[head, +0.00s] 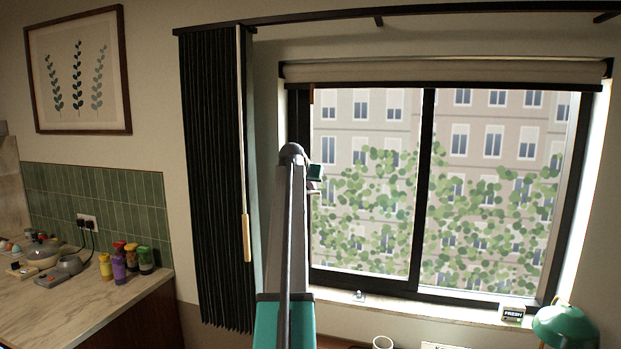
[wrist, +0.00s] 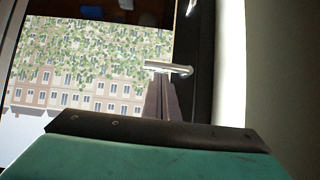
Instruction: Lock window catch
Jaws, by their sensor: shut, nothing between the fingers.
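The window (head: 430,190) has two panes in a dark frame, with a dark upright between them. In the wrist view, a silver lever-like catch (wrist: 182,70) lies across the pane's edge beside the dark frame. My gripper (wrist: 160,82) is shut and empty, its dark fingers pointing at the catch, with the tips right by it. I cannot tell whether they touch. In the head view my arm stands before the window's left side and hides part of the frame; the gripper there is mostly hidden behind the arm.
A dark pleated curtain (head: 210,190) with a pale wand (head: 246,235) hangs left of my arm. A rolled blind (head: 440,71) tops the window. A small metal piece (head: 359,296) and a FRESH box (head: 512,313) sit on the sill, near a green lamp (head: 565,327).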

